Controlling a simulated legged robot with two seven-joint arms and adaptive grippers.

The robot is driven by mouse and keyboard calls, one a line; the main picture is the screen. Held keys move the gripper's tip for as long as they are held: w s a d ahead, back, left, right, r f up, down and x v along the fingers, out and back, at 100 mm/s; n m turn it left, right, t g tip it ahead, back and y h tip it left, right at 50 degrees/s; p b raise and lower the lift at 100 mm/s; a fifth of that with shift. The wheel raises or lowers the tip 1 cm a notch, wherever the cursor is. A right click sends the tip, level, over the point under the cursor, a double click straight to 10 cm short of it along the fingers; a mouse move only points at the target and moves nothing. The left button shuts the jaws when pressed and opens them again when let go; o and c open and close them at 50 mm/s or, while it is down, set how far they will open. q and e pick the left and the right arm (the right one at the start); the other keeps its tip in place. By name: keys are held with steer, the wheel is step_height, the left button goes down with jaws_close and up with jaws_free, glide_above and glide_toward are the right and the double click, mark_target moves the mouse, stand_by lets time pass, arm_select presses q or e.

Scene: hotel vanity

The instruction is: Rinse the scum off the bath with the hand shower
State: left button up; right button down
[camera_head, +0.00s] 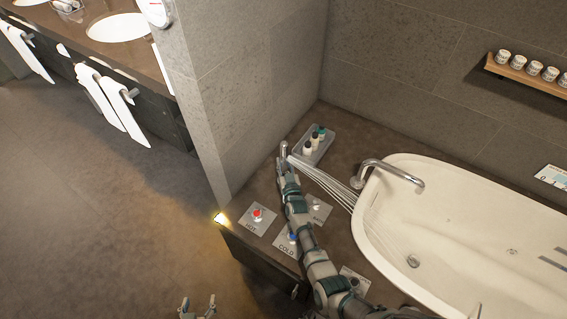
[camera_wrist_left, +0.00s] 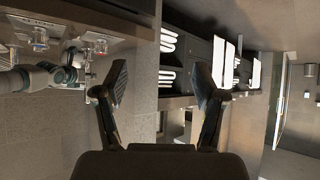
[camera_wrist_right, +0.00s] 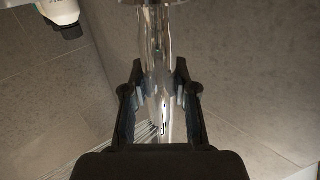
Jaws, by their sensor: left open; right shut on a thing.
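My right gripper (camera_head: 286,168) is shut on the chrome hand shower (camera_wrist_right: 157,60), whose shiny handle runs between the fingers in the right wrist view. Streaks of water spray from the hand shower's head (camera_head: 284,149) toward the left end of the white bath (camera_head: 388,262). Dark marks show on the bath's inner right side; whether they are scum I cannot tell. My left gripper (camera_head: 198,308) is open and empty low over the floor. In the left wrist view its two fingers (camera_wrist_left: 160,88) stand wide apart.
A chrome spout (camera_head: 395,171) arches over the bath's rim. A tray of small bottles (camera_head: 313,146) stands behind the hand shower. HOT (camera_head: 257,217) and COLD (camera_head: 291,240) control plates lie on the ledge by my right arm. A wall rises to the left.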

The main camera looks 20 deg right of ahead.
arm_select(q)
steer(key=shift+w+d+r+t, duration=0.3)
steer(key=shift+w+r+t, duration=0.3)
steer(key=shift+w, duration=0.15)
arm_select(e)
steer(key=shift+f, duration=0.35)
steer(key=c, duration=0.8)
jaws_free()
steer(key=shift+f, duration=0.1)
steer(key=shift+s, duration=0.15)
steer(key=s, duration=0.4)
steer(key=s+a, duration=0.1)
steer(key=s, duration=0.6)
steer(key=shift+s+a, duration=0.25)
steer(key=shift+s, duration=0.1)
arm_select(q)
steer(key=shift+b, duration=0.3)
arm_select(e)
steer(key=shift+f, duration=0.1)
